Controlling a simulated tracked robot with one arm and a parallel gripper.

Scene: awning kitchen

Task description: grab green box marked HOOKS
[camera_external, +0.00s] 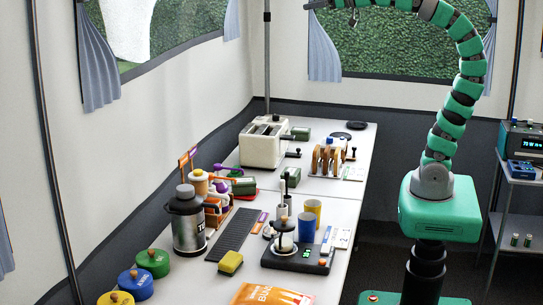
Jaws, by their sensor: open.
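Several small dark-green boxes stand on the long white table. One green box (292,177) is near the middle of the table, in front of the cream toaster. Another green box (300,133) is farther back, beside the toaster. The lettering on them is too small to read, so I cannot tell which is marked HOOKS. My gripper (318,5) is at the top edge of the picture, high above the table and far from these boxes. It is small and partly cut off, open, with nothing visible in it.
The table (345,187) is crowded. It holds a cream toaster (264,146), a steel flask (188,222), a yellow cup (313,208), a blue cup (307,226), a black scale (297,258), a yellow sponge (230,262) and colored lidded pots (153,262). A shelf (515,178) stands at right.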

